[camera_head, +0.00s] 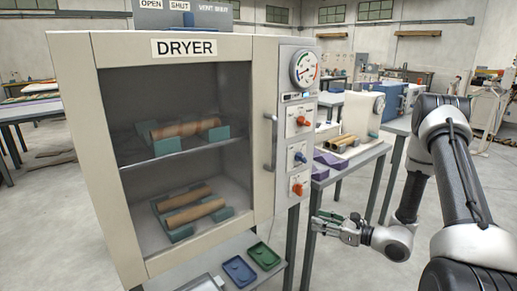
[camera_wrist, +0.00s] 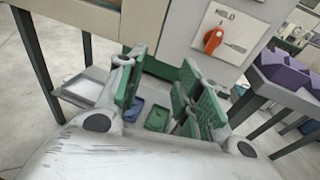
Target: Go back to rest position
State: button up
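My gripper (camera_head: 335,225) shows in the head view to the right of the dryer, below its control panel, apart from it. In the wrist view my gripper (camera_wrist: 158,95) has its green-padded fingers apart with nothing between them. The dryer (camera_head: 108,150) is a beige cabinet with its glass door shut. Inside, one patterned tube (camera_head: 186,128) lies on the upper shelf in green cradles. Two plain tan tubes (camera_head: 194,214) lie below in green cradles.
A low shelf (camera_head: 215,268) under the dryer holds a blue tray (camera_head: 239,271) and a green tray (camera_head: 264,256). A table (camera_head: 350,160) with purple blocks (camera_head: 328,162) stands right of the dryer. An orange knob (camera_wrist: 213,41) is close above the fingers in the wrist view.

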jog(key=s+r+n+g+h, duration=0.1)
jog(key=s+r+n+g, duration=0.3)
jog(key=s, duration=0.3)
jog(key=s+d+r+n+g, duration=0.1)
jog(key=s+r+n+g, duration=0.1)
jog(key=s+n+g, duration=0.4)
jog(key=s+r+n+g+h, duration=0.1)
jog(key=s+r+n+g, duration=0.25)
jog(key=s, duration=0.45)
jog(key=s+d+r+n+h, duration=0.5)
jog(key=d+r+n+h, duration=0.3)
jog(key=d+r+n, duration=0.15)
notch_tip(320, 180, up, 12)
jog(key=s+n+t+h, duration=0.2)
jog(key=n+t, duration=0.1)
jog(key=t, duration=0.4)
jog(key=shift+s+d+h, duration=0.25)
jog(key=shift+h, duration=0.05)
